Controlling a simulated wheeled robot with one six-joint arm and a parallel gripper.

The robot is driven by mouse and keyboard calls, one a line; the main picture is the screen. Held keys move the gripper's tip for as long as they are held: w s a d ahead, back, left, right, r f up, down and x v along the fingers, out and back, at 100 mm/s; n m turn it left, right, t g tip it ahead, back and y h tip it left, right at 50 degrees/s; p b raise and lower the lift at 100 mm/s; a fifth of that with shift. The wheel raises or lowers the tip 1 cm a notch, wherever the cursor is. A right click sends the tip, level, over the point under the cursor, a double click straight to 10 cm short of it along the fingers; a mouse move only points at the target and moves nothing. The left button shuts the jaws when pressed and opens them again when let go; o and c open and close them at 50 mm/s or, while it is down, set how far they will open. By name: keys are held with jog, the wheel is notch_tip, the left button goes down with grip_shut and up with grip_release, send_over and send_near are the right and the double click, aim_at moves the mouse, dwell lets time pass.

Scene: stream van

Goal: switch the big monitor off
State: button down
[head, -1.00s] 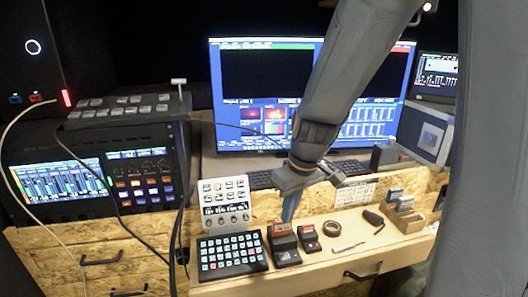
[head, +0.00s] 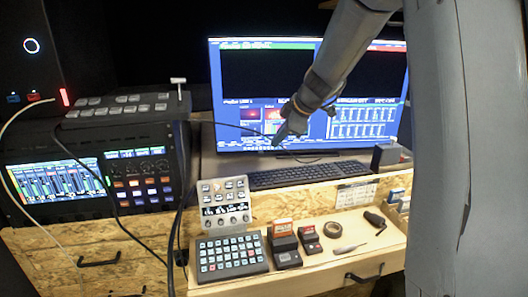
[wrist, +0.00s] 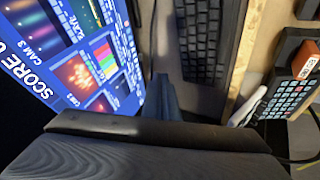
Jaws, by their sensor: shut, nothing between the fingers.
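The big monitor (head: 268,75) stands at the back of the desk in the head view, and its screen is lit with a multi-panel layout. In the wrist view its lit screen (wrist: 70,60) fills the left side, with labels such as "SCORE" and "CAM 3". My gripper (head: 281,137) is shut and empty, in front of the monitor's lower edge, tip pointing down and left. In the wrist view my gripper (wrist: 160,90) lies between the screen and the keyboard. I cannot tell whether it touches the monitor. No power button can be made out.
A black keyboard (head: 293,174) lies below the monitor. A grey control panel (head: 225,201), a button pad (head: 232,254), small card readers and a tape roll (head: 333,230) are in front. A mixer console (head: 145,182) stands at left. A dark box (head: 386,157) sits right of the keyboard.

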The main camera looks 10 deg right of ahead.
aim_at(261, 152)
jog(key=p+x, duration=0.2)
jog(key=x, duration=0.7)
jog(key=shift+w+a+f+p, duration=0.15)
jog(key=shift+f+p, duration=0.1)
jog(key=shift+p, duration=0.15)
jog(key=shift+w+f+p, duration=0.1)
jog(key=shift+w+p, duration=0.6)
jog(key=shift+w, duration=0.25)
jog(key=shift+w+d+f+p, duration=0.15)
jog(key=shift+w+p, duration=0.15)
jog(key=shift+w, duration=0.25)
jog(key=shift+w+d+r+p, duration=0.15)
jog(key=shift+w+p, duration=0.15)
jog(key=shift+w, duration=0.25)
jog(key=shift+d+f, duration=0.1)
